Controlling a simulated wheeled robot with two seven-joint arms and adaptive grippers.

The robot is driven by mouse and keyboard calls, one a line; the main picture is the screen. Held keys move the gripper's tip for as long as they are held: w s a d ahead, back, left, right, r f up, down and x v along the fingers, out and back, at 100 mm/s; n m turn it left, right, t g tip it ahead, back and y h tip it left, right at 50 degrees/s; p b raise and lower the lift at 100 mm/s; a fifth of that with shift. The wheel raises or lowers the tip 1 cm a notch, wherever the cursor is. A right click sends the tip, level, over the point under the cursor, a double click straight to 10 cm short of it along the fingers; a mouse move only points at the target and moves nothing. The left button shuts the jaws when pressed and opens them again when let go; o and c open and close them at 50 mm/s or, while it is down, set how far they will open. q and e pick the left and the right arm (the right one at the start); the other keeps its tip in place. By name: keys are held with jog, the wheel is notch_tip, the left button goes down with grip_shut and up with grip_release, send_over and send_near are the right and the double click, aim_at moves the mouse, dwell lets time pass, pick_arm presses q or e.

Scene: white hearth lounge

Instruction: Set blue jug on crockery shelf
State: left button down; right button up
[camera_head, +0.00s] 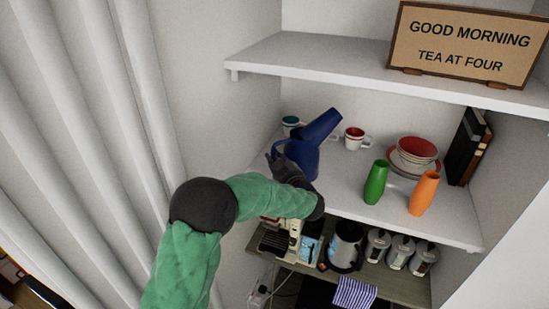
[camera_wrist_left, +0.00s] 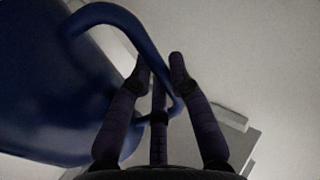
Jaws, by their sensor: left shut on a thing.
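The blue jug (camera_head: 304,158) is at the left part of the crockery shelf (camera_head: 343,191), looking upright in the head view. A tilted blue part (camera_head: 322,126) rises from its top to the right; I cannot tell whether it is the jug's spout or a separate thing. My left gripper (camera_head: 278,161) is shut on the jug's handle. In the left wrist view the handle (camera_wrist_left: 112,13) curves between the fingers (camera_wrist_left: 161,68), with the jug's body (camera_wrist_left: 50,90) to the left. Whether the jug's base touches the shelf is hidden. My right gripper is out of view.
A teal cup (camera_head: 291,124) and a red-lined cup (camera_head: 355,137) stand behind the jug. A green vase (camera_head: 376,183), an orange vase (camera_head: 423,194), stacked bowls (camera_head: 416,152) and books (camera_head: 466,148) stand right. The upper shelf (camera_head: 320,62) overhangs. A kettle (camera_head: 345,245) and canisters are below.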

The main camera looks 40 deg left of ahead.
pick_arm(q)
jog(key=c, duration=1.2)
grip_release()
jog(key=shift+o, duration=0.2)
jog(key=b+v, duration=0.2)
jog(key=v, duration=1)
